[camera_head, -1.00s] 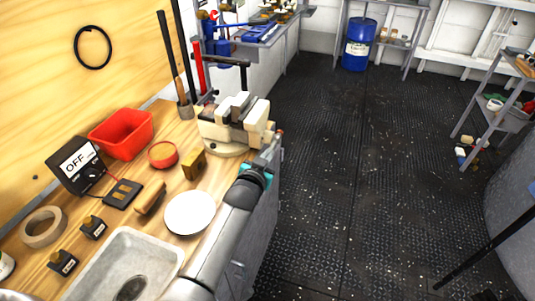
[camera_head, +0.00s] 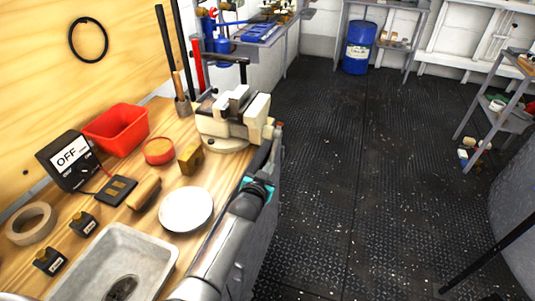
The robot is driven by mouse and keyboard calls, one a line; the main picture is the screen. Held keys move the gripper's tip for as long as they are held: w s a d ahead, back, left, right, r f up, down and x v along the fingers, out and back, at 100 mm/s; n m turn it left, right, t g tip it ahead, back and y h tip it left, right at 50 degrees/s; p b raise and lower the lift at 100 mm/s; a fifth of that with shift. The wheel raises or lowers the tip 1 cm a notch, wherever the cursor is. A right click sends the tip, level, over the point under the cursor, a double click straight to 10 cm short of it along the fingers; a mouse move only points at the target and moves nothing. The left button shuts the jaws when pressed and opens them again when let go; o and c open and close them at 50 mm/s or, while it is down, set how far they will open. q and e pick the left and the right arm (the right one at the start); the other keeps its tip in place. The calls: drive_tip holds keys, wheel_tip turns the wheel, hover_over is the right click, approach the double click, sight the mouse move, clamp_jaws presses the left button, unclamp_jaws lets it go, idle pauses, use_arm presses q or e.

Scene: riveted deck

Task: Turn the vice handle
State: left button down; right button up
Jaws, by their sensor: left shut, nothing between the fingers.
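The cream-and-grey vice (camera_head: 226,127) stands on the wooden bench near its right edge, just beyond the end of my left arm. Its jaws face up and look closed or nearly so. The vice handle is hard to make out; a small red part shows at the vice's right front, partly behind my gripper. My left gripper (camera_head: 275,135) comes up from the bottom of the view and is shut and empty, close beside the front right of the vice. I cannot tell whether it touches it. My right gripper is not in view.

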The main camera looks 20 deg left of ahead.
use_arm(q)
drive_tip(key=shift+w+f+b, duration=0.65)
drive_tip(key=shift+f+b, duration=0.2)
drive_tip(key=shift+w+f+b, duration=0.65)
drive_tip(key=shift+f+b, duration=0.15)
drive_tip(key=shift+f, duration=0.05)
drive_tip(key=shift+w, duration=0.1)
drive_tip(key=shift+r, duration=0.1)
